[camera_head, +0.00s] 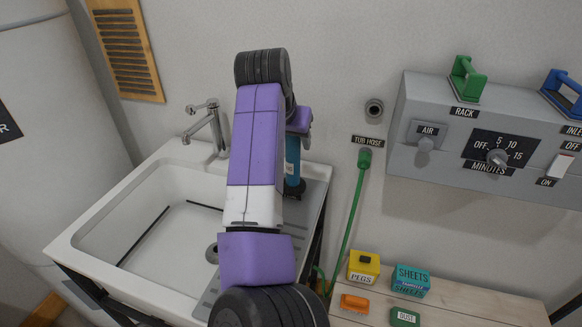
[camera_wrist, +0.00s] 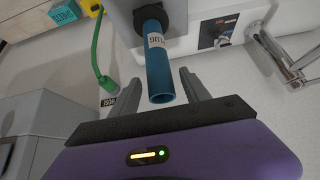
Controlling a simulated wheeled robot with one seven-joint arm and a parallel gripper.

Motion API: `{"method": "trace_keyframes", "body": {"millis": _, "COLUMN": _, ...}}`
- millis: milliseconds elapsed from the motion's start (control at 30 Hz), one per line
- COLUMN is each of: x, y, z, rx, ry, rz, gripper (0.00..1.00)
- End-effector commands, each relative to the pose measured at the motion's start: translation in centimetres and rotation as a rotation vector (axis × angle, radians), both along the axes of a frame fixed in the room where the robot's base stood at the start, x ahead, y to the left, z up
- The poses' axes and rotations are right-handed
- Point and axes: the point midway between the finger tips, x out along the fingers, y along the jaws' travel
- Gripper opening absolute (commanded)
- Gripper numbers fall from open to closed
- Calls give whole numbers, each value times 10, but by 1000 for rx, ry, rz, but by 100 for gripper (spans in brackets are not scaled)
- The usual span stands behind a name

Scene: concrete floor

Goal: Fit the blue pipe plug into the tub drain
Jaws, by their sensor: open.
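The blue pipe plug (camera_wrist: 160,72) stands on the grey drainboard (camera_head: 311,209) beside the basin, with a black foot at its lower end and a white label on its side. In the head view the plug (camera_head: 292,159) is partly hidden behind my arm. My gripper (camera_wrist: 159,80) is open, with one finger on each side of the plug's free end; I cannot tell whether either touches it. The tub drain (camera_head: 211,253) is a dark round opening in the floor of the white tub (camera_head: 150,228), partly covered by my arm.
A metal tap (camera_head: 207,123) stands at the tub's back rim. The green hose (camera_head: 354,210) hangs right of the drainboard. A wooden bench (camera_head: 465,303) at lower right holds a yellow pegs box (camera_head: 363,267) and a teal sheets box (camera_head: 411,280). A grey control box (camera_head: 440,100) is on the wall.

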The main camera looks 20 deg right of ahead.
Motion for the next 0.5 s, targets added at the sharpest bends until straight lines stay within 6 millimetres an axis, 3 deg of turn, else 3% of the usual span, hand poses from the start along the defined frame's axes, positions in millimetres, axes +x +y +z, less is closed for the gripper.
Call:
{"method": "trace_keyframes", "body": {"millis": 67, "x": 0, "y": 0, "z": 0, "rx": 0, "ry": 0, "rz": 0, "gripper": 53}}
{"method": "trace_keyframes", "body": {"millis": 333, "x": 0, "y": 0, "z": 0, "rx": 0, "ry": 0, "rz": 0, "gripper": 0}}
{"method": "trace_keyframes", "body": {"millis": 500, "x": 0, "y": 0, "z": 0, "rx": -1, "ry": -1, "rz": 0, "gripper": 0}}
